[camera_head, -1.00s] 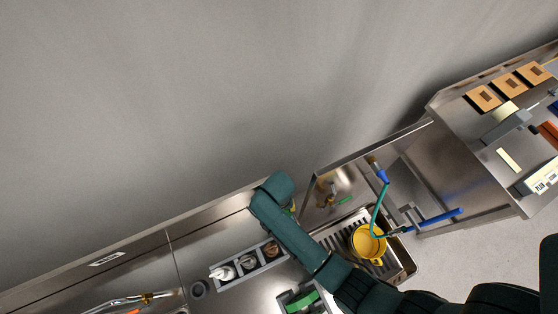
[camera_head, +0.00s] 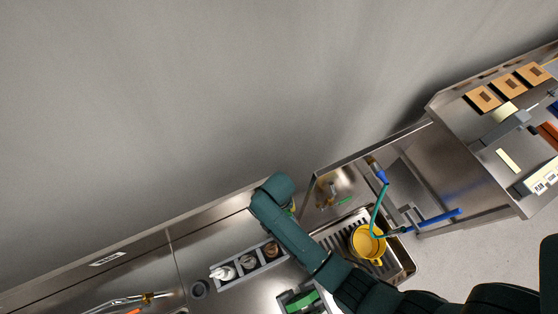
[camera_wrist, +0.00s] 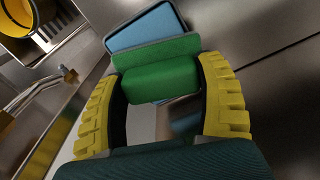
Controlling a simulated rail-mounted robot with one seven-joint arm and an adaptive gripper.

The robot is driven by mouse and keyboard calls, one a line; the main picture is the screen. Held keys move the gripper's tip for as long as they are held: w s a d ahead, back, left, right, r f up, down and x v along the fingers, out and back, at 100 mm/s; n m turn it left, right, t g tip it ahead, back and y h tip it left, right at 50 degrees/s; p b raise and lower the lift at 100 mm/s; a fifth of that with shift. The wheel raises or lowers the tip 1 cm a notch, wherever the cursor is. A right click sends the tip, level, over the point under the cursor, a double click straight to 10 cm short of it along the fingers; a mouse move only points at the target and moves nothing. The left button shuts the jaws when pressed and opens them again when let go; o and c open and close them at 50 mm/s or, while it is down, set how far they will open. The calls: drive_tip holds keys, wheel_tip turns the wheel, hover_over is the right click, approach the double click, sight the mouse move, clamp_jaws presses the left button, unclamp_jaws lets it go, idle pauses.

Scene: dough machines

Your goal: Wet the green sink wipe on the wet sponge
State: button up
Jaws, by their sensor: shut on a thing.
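My gripper (camera_wrist: 164,72) shows in the wrist view with a yellow ribbed finger on each side. It is shut on the green sink wipe (camera_wrist: 158,82), a bright green folded block between the fingers. Just past the wipe lies a light blue pad with a dark rim (camera_wrist: 146,27), which looks like the wet sponge. The wipe covers the pad's near part, and I cannot tell whether they touch. In the head view my arm hides nearly all of the gripper, the wipe and the pad.
A yellow pot (camera_head: 366,243) with a teal hose stands in the ribbed sink at right; it also shows in the wrist view (camera_wrist: 22,14). A grey caddy (camera_head: 247,263) with several items and a green item (camera_head: 303,299) in a grey holder stand on the steel counter.

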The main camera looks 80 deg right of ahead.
wheel_tip(320, 180, up, 7)
drive_tip(key=p, duration=0.7)
drive_tip(key=shift+r+p, duration=0.1)
drive_tip(key=shift+p, duration=0.3)
drive_tip(key=shift+w, duration=0.1)
